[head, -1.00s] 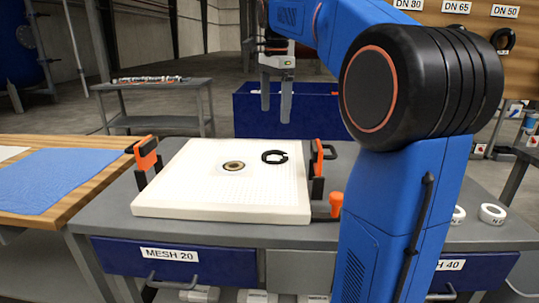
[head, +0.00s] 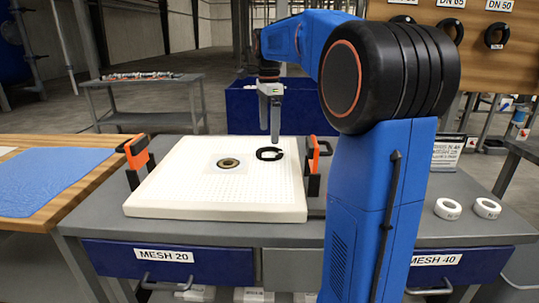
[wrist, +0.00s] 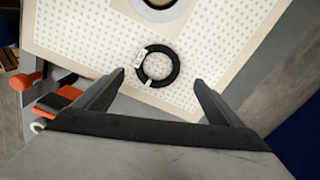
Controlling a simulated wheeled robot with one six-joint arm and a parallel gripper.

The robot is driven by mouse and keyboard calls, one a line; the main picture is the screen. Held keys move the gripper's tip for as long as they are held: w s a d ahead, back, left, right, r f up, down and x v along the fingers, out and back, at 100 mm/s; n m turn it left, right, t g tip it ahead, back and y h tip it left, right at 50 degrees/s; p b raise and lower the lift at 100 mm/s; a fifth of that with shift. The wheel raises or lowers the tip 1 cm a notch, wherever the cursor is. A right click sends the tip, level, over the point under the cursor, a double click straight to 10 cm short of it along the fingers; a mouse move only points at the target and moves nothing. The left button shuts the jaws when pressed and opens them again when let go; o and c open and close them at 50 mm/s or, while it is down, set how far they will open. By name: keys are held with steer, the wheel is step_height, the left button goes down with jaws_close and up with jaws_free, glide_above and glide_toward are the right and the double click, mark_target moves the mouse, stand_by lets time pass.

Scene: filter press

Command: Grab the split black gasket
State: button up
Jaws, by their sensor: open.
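The split black gasket (head: 269,154) lies flat on the right part of the white perforated plate (head: 160,198). It also shows in the wrist view as a black ring (wrist: 157,66) with a small white tag on its left side. My gripper (head: 270,138) is above the plate, over the gasket in the head view. In the wrist view my gripper (wrist: 157,80) has its two fingers spread wide, with the gasket just beyond and between the tips. The fingers are empty and do not touch the ring. The height above it is hard to tell.
Orange-and-black clamps (head: 137,153) and (head: 314,160) stand at the plate's left and right edges. A round fitting (head: 228,163) sits in the plate's middle. White rings (head: 487,207) lie on the bench at right. A blue bin (head: 232,112) stands behind.

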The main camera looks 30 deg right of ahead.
steer(key=shift+s+f, duration=0.15)
steer(key=shift+f, duration=1.5)
steer(key=shift+s+f, duration=0.1)
steer(key=shift+f, duration=1.55)
steer(key=c, duration=1.1)
